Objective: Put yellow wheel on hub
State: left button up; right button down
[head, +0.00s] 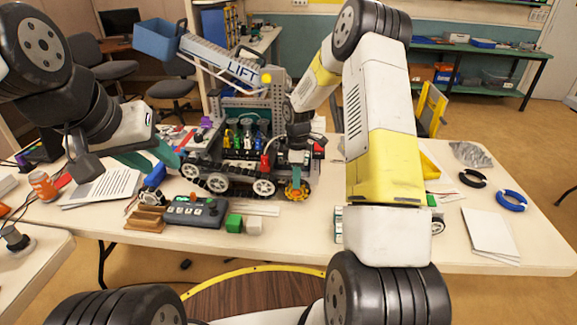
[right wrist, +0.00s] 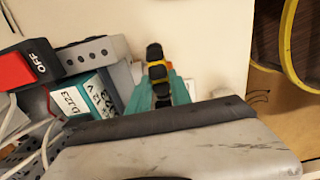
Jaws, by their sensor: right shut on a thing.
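The yellow wheel (head: 296,193), with a yellow rim and dark rollers, is low at the right end of the tracked robot model (head: 228,177) in the head view. My right gripper (head: 297,178) is shut on the wheel, its teal fingers pointing down. In the right wrist view the wheel (right wrist: 157,72) shows edge-on between the teal fingers (right wrist: 160,92), close to the model's grey side. The hub is hidden, and I cannot tell whether the wheel touches it. My left gripper (head: 165,153), with teal fingers, hangs left of the model; its opening is unclear.
A blue ring (head: 511,201) and white papers (head: 492,232) lie at the right. In the wrist view, a red OFF switch (right wrist: 28,65) is at left.

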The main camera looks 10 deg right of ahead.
jog(key=shift+w+d+r, duration=0.15)
jog(key=shift+w+d, duration=0.35)
jog(key=shift+w, duration=0.3)
jog(key=c, duration=1.1)
grip_release()
jog(key=shift+w+r, duration=0.25)
jog(key=shift+r, duration=1.5)
jog(key=shift+s+a+r, duration=0.15)
jog(key=shift+r, duration=0.7)
jog(key=shift+s+a+r, duration=0.1)
jog(key=shift+r, duration=0.7)
